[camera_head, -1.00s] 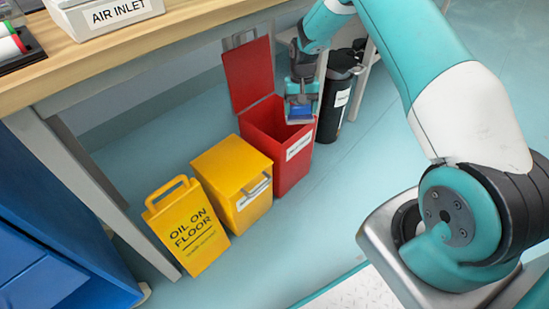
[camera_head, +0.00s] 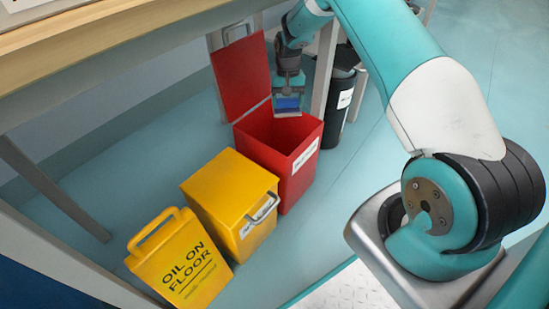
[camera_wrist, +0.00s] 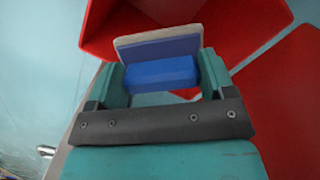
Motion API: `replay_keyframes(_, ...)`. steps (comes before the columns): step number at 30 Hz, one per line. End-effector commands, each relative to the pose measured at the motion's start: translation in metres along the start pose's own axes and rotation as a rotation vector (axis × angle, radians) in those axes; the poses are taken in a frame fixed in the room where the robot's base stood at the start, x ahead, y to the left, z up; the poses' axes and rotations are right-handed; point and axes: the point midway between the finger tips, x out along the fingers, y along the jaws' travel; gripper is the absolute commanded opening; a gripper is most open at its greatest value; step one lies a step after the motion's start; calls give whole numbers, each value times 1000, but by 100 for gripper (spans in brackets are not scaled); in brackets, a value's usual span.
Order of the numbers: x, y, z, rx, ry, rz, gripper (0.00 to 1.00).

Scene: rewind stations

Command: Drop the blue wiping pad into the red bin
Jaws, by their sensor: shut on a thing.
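The blue wiping pad (camera_head: 287,104) is in my gripper (camera_head: 287,100), near the back right rim of the red bin (camera_head: 297,165). The bin stands on the floor with its red lid (camera_head: 241,77) raised and its opening facing up. In the wrist view, the pad (camera_wrist: 162,74) is a blue block with a pale layer along its far edge. My gripper's two teal fingers (camera_wrist: 160,82) are shut on it from both sides. The red bin (camera_wrist: 225,30) shows beyond the pad.
A yellow lidded bin (camera_head: 232,198) stands left of the red bin, with a yellow OIL ON FLOOR sign (camera_head: 180,262) beside it. A black bin (camera_head: 338,105) stands close behind on the right. A wooden bench top (camera_head: 110,25) runs above at the upper left.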

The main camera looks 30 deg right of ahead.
Motion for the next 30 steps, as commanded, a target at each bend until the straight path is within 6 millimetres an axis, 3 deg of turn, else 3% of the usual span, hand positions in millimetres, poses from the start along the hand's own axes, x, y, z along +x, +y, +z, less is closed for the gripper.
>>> replay_keyframes(13, 53, -9, -5, -14, 0, 1, 52)
replay_keyframes(24, 56, -7, -5, -11, 0, 1, 52)
replay_keyframes(25, 56, -7, -5, -10, 0, 1, 81)
replay_keyframes(27, 56, -7, -5, -10, 0, 1, 97)
replay_keyframes(30, 56, -7, -5, -10, 0, 1, 100)
